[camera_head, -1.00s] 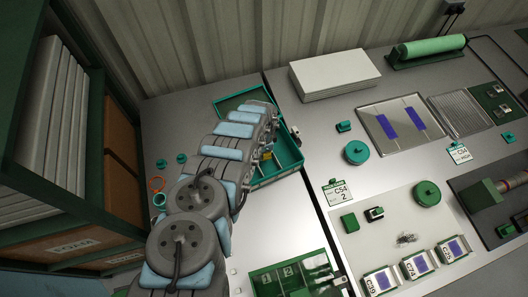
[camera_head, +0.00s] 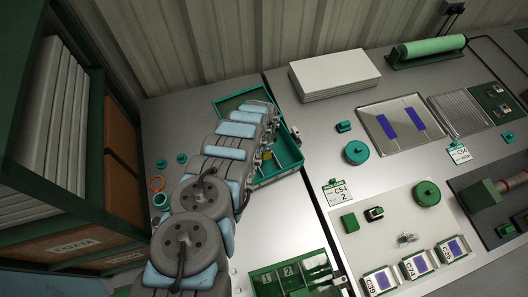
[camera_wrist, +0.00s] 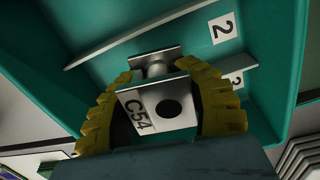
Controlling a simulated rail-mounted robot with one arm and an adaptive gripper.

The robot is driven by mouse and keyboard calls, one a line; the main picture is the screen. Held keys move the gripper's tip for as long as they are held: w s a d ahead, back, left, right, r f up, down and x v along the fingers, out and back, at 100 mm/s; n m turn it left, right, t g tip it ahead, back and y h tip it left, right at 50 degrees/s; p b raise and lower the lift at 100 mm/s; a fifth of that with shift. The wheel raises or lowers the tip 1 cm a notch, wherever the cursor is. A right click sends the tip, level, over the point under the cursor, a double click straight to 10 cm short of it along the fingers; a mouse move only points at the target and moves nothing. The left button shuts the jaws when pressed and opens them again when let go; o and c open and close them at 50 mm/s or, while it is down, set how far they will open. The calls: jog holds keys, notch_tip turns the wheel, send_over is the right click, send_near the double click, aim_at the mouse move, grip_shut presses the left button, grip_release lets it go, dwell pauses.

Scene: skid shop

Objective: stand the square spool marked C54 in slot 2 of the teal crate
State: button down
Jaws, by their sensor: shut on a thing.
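The square spool marked C54 (camera_wrist: 133,97) has pale square end plates and a dark round hole. My gripper (camera_wrist: 156,68) has yellow ribbed fingers, shut on the spool from both sides. In the wrist view the spool is inside the teal crate (camera_wrist: 290,50), close to the wall labels 2 (camera_wrist: 222,27) and 3 (camera_wrist: 236,80). A thin divider (camera_wrist: 140,33) runs above the spool, and another is partly behind the right finger. I cannot tell whether the spool touches the crate floor. In the head view the teal crate (camera_head: 262,182) is partly covered by my arm, and the spool is hidden.
A card reading C54 2 (camera_head: 337,192) lies right of the crate. A green tray with numbered slots (camera_head: 270,285) is in front. A teal round spool (camera_head: 355,152) and a white stack (camera_head: 334,75) are to the right. A tall rack (camera_head: 75,150) stands at the left.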

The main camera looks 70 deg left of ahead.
jog(key=shift+f+b, duration=1.65)
jog(key=shift+f, duration=0.5)
dwell(1.8)
jog(key=shift+c, duration=1.1)
grip_release()
jog(key=shift+r, duration=0.1)
jog(key=shift+r+p, duration=4.8)
jog(key=shift+r, duration=0.65)
